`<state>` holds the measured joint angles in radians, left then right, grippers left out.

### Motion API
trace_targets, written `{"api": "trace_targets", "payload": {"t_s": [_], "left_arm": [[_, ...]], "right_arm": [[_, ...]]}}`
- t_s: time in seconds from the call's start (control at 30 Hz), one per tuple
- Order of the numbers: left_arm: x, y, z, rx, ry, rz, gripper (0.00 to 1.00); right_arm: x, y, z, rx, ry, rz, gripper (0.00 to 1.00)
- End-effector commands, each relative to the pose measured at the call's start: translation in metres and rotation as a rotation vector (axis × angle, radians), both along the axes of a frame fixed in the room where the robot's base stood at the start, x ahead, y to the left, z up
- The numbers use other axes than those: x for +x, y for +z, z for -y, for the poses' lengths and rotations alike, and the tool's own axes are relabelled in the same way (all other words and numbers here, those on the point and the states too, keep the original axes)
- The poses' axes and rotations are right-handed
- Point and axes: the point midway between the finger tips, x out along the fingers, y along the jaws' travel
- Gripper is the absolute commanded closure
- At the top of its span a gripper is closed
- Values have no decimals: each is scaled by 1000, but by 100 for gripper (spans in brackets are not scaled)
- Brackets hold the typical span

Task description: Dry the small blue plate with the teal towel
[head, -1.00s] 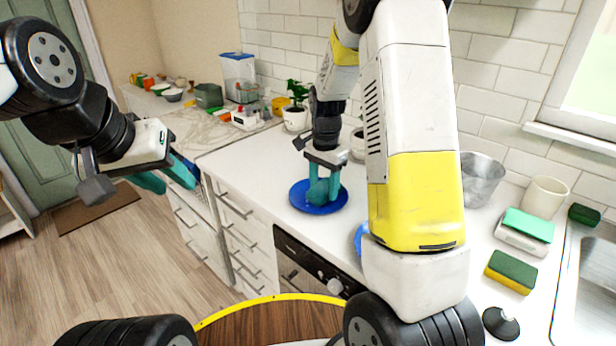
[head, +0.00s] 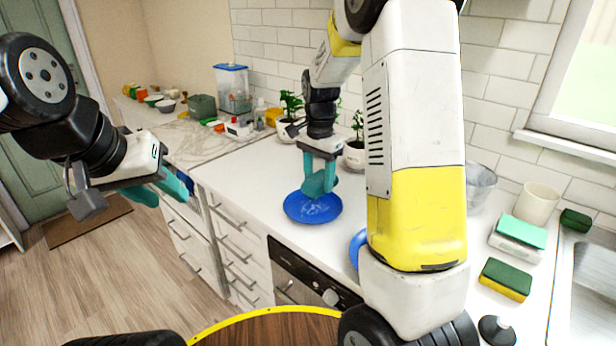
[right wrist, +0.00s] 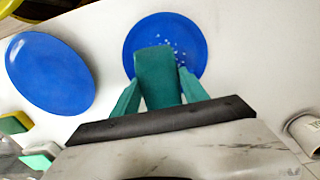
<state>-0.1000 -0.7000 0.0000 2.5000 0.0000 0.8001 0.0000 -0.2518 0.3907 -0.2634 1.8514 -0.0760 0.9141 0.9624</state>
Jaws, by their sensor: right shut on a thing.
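The small blue plate (head: 313,209) lies flat on the white counter, with pale spots on its face. It also shows in the right wrist view (right wrist: 187,38). My right gripper (head: 320,172) is shut on the bunched teal towel (head: 321,183), pointing down over the plate's far part. The towel (right wrist: 158,75) hides part of the plate in the right wrist view. Whether it touches the plate is unclear. My left gripper (head: 160,191) is open and empty, out over the floor left of the counter, its teal fingers apart.
A larger blue plate (right wrist: 50,72) lies beside the small one; my right arm mostly hides it in the head view. Potted plants (head: 355,150) stand behind. A sponge (head: 505,279), a beige cup (head: 538,203) and a metal bucket (head: 480,187) are at right by the sink.

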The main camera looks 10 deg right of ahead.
Motion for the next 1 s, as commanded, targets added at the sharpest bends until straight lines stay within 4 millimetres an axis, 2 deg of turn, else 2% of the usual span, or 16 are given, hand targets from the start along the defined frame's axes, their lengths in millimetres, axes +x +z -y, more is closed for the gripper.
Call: {"api": "trace_targets", "payload": {"t_s": [0.37,0.7,1.0], "left_arm": [[0,0,0,0,0,0,64],[0,0,0,0,0,0,64],[0,0,0,0,0,0,64]], "right_arm": [[0,3,0,0,0,0,81],[0,29,0,-1,1,1,81],[0,31,0,-1,0,-1,81]]}}
